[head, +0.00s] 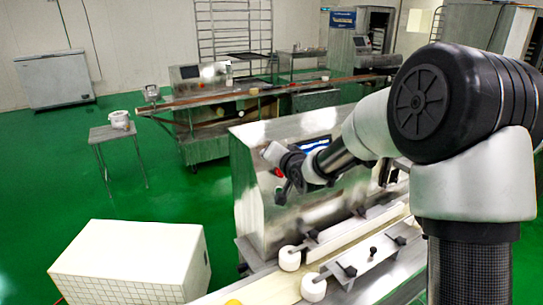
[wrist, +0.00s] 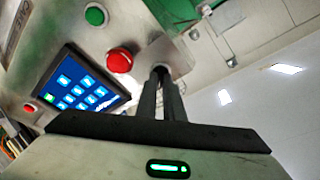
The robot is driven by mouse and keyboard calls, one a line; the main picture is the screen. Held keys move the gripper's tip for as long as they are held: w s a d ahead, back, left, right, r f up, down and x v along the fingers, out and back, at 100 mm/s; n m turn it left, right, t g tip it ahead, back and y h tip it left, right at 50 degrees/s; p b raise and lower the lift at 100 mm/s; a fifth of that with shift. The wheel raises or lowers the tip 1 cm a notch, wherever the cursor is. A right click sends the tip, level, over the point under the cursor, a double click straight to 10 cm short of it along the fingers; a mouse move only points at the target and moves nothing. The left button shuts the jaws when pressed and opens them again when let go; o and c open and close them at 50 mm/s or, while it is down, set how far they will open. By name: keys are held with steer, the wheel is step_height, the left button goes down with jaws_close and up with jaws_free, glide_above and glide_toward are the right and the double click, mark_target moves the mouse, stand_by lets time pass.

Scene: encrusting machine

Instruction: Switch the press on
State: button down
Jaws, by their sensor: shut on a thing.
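The press (head: 250,160) is a steel machine in the middle of the head view. In the wrist view its panel shows a blue touchscreen (wrist: 75,90), a red button (wrist: 120,61) and a green button (wrist: 96,15). My gripper (wrist: 161,72) has its fingers close together at a small metal plate (wrist: 183,58) to the right of the red button. It is shut on a small switch there, mostly hidden by the fingertips. In the head view my gripper (head: 284,192) is at the front of the press, just below the red button (head: 277,171).
A conveyor with white rollers (head: 290,258) runs along the press's front. A white tiled block (head: 130,265) stands at the lower left. A small table (head: 108,133) holds a white pot (head: 119,120). Green floor is open at the left.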

steer(key=c, duration=1.9)
jaws_free()
steer(key=shift+o, duration=0.2)
steer(key=p+v, duration=0.1)
steer(key=v, duration=1.6)
steer(key=shift+s, duration=0.15)
steer(key=shift+d+r, duration=0.15)
steer(key=shift+r, duration=0.05)
